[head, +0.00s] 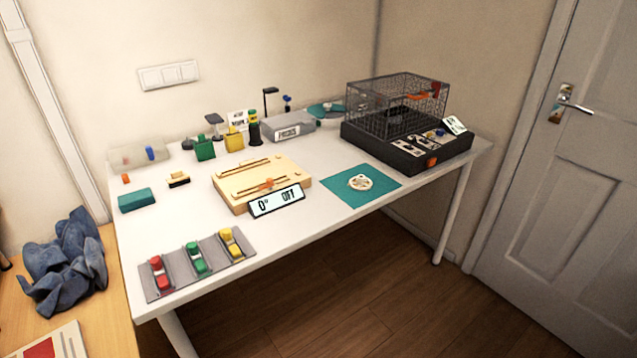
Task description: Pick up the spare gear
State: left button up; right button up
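A pale cream, round gear (360,182) with holes in it lies flat on a teal mat (343,196) near the front right part of the white table. Nothing covers it. It is the only loose gear I can make out, and no label marks it as the spare. Neither of my grippers shows in the head view.
A wooden board (238,176) with a "0° OFF" display (276,202) stands left of the mat. A black unit with a wire cage (398,100) stands behind right. A grey strip with coloured blocks (180,284) lies front left. A door (570,180) is at right.

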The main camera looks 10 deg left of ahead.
aim_at(361, 179)
jog(key=i+l+u, duration=0.15)
jog(key=u, duration=0.2)
jog(key=i+l+u, duration=0.1)
jog(key=l+u, duration=0.3)
jog(key=i+l+u, duration=0.1)
jog(key=u, duration=0.25)
jog(key=l, duration=0.1)
